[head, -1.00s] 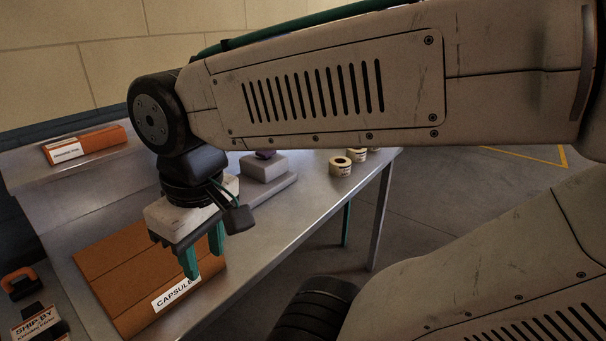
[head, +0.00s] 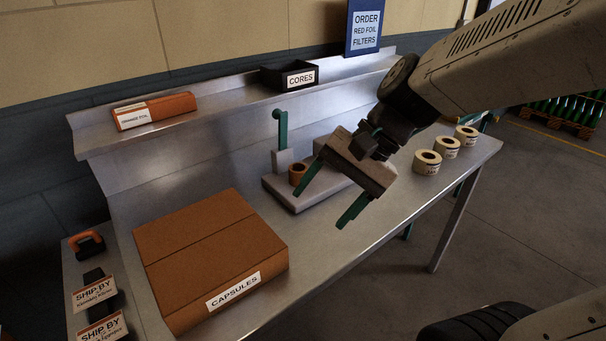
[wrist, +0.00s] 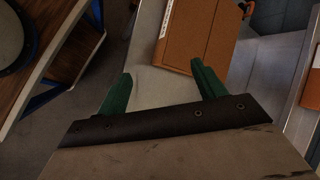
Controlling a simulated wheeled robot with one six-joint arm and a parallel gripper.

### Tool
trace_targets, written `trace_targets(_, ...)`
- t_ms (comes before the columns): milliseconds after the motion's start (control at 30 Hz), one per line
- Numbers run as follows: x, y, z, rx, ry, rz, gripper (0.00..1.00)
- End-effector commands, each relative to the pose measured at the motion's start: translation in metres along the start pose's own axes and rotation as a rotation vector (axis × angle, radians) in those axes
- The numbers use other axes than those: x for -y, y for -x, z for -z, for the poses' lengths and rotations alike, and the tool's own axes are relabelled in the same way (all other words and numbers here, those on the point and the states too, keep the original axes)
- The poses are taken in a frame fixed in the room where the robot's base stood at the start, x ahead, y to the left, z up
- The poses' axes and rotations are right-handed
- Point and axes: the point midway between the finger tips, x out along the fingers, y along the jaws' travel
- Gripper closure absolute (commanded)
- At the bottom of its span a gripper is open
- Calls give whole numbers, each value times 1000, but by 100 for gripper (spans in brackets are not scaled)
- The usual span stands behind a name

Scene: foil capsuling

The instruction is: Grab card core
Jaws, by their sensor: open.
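A small brown ring-shaped piece (head: 297,174), which looks like the card core, stands on the grey base (head: 285,196) of a bench fixture with a green lever (head: 282,130). My gripper (head: 321,211) is open and empty. In the head view its green fingers point down and left in front of the fixture, one finger close to the brown piece in the picture. The gap between them in depth is unclear. The wrist view shows both fingers (wrist: 161,70) apart with nothing between them; the core is not visible there.
A brown CAPSULES box (head: 200,250) lies on the bench's left, also in the wrist view (wrist: 198,38). A black CORES bin (head: 275,77) and an orange foil box (head: 160,110) sit on the shelf. Several tape-like rolls (head: 427,163) stand right. Bare bench lies along the front edge.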

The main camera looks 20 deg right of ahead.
Motion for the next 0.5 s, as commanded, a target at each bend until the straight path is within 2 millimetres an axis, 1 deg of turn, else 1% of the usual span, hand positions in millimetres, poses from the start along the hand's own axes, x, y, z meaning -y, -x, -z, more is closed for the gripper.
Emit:
trace_targets(33, 13, -9, 20, 36, -139, 85, 31)
trace_targets(67, 22, -12, 31, 53, -222, 139, 31)
trace_targets(100, 32, -17, 47, 76, -333, 211, 31)
trace_targets(167, 45, -22, 76, 103, -504, 316, 31)
trace_targets(200, 50, -25, 97, 121, -619, 384, 31)
trace_targets(233, 53, -27, 113, 132, -704, 434, 31)
trace_targets(267, 55, -29, 130, 140, -786, 482, 31)
trace_targets(300, 55, -31, 151, 152, -891, 542, 31)
trace_targets(333, 55, -32, 166, 159, -965, 584, 31)
trace_targets(400, 49, -36, 199, 170, -1121, 671, 31)
trace_targets(500, 39, -39, 236, 179, -1291, 768, 31)
